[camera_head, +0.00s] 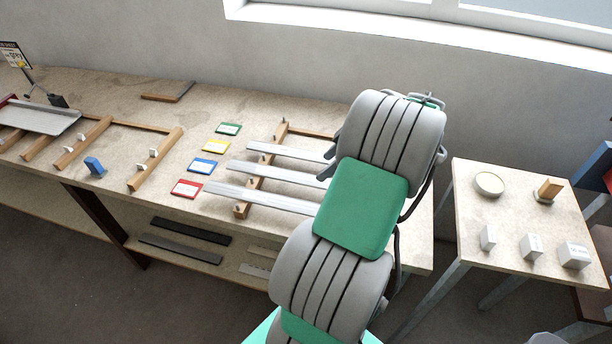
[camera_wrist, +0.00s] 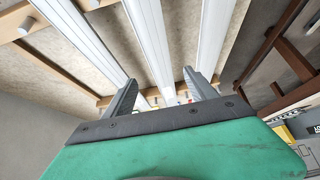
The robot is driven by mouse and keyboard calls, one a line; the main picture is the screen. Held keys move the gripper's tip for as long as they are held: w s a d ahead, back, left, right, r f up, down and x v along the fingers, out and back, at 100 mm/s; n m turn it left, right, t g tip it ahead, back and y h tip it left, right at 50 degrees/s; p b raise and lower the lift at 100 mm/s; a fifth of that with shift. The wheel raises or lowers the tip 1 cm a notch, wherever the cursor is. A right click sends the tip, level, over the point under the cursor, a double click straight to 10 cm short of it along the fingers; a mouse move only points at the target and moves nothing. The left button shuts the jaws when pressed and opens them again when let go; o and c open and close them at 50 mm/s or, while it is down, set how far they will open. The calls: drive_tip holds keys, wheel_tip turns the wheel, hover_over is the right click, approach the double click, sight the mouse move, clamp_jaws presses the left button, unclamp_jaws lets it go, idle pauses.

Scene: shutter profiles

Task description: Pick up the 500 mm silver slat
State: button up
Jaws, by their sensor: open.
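Three silver slats lie side by side across a wooden rack on the bench: a far slat (camera_head: 285,151), a middle slat (camera_head: 275,173) and a near slat (camera_head: 262,198). Their right ends are hidden behind my arm in the head view. I cannot tell which is the 500 mm one. In the wrist view my gripper (camera_wrist: 162,90) is open, and the central slat (camera_wrist: 150,40) appears between its fingers. Another slat (camera_wrist: 78,32) runs to the left and one (camera_wrist: 213,35) to the right. I see no contact; the height gap is unclear.
Red (camera_head: 187,189), blue (camera_head: 202,167), yellow (camera_head: 216,146) and green (camera_head: 229,129) cards lie left of the slats. A wooden frame (camera_head: 155,160) stands farther left. Dark strips (camera_head: 190,231) lie on the lower shelf. A side table (camera_head: 510,215) with small boxes stands at right.

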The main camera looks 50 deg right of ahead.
sight(306, 179)
drive_tip(key=p+x, duration=0.1)
drive_tip(key=x, duration=0.2)
drive_tip(key=p+x, duration=0.1)
drive_tip(key=x, duration=0.3)
drive_tip(key=shift+w+a+r, duration=0.15)
drive_tip(key=shift+w+a, duration=0.1)
drive_tip(key=shift+w, duration=0.1)
drive_tip(key=c, duration=1.4)
drive_tip(key=shift+c, duration=0.2)
drive_tip(key=shift+r, duration=0.1)
